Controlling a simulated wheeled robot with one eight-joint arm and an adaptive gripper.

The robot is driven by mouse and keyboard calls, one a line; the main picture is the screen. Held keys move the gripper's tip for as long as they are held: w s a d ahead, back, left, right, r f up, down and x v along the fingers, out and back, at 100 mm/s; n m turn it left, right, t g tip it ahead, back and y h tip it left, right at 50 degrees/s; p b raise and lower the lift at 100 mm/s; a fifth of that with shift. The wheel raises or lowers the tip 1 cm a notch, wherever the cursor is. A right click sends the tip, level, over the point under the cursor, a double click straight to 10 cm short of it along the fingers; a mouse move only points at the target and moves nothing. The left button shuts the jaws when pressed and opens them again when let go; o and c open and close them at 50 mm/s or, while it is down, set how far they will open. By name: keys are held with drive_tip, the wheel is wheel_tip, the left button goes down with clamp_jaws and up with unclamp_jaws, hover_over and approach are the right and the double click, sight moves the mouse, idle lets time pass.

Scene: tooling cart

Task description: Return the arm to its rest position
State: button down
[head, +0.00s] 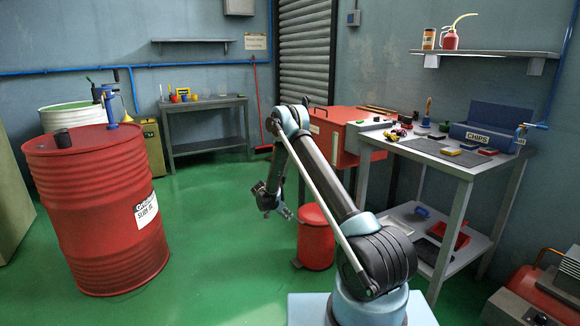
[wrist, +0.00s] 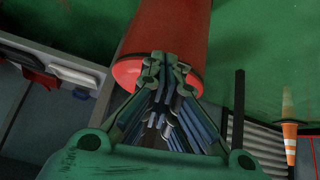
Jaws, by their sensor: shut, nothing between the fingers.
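My arm stands folded in the middle of the head view, its elbow raised and its forearm hanging down. My gripper (head: 286,214) hangs in open air above the green floor, left of the red bin (head: 316,240). In the wrist view my gripper (wrist: 165,62) shows with its fingers drawn together and nothing between them. The red bin (wrist: 170,30) lies beyond the fingertips in that view, and I cannot tell the gap between them.
A red drum (head: 90,210) stands at the left. The tooling cart (head: 455,160) with tools, and a red cabinet (head: 335,135), stand at the right. A red compressor (head: 535,295) is at the lower right. The green floor between drum and bin is clear.

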drive_tip(key=s+d+r+n+g+y, duration=0.1)
drive_tip(key=s+d+r, duration=0.25)
drive_tip(key=r, duration=0.75)
drive_tip(key=s+d+r+n, duration=0.2)
drive_tip(key=s+d+r, duration=0.15)
drive_tip(key=r, duration=0.65)
drive_tip(key=s+d+r+n+y, duration=0.2)
drive_tip(key=s+d+r, duration=0.6)
drive_tip(key=s+r, duration=0.55)
drive_tip(key=s+d+r+n+g+y, duration=0.1)
drive_tip(key=s+d+r, duration=0.15)
drive_tip(key=s, duration=0.75)
drive_tip(key=s+d+r+n+y, duration=0.1)
drive_tip(key=s+d+r+n, duration=0.15)
drive_tip(key=s, duration=0.75)
drive_tip(key=s+f+n, duration=0.1)
drive_tip(key=s+f, duration=0.3)
drive_tip(key=s, duration=0.5)
drive_tip(key=s+f+y, duration=0.1)
drive_tip(key=s+f, duration=0.3)
drive_tip(key=s, duration=0.4)
drive_tip(key=shift+s+d+n, duration=0.2)
drive_tip(key=shift+s+n, duration=0.15)
drive_tip(key=shift+s, duration=0.05)
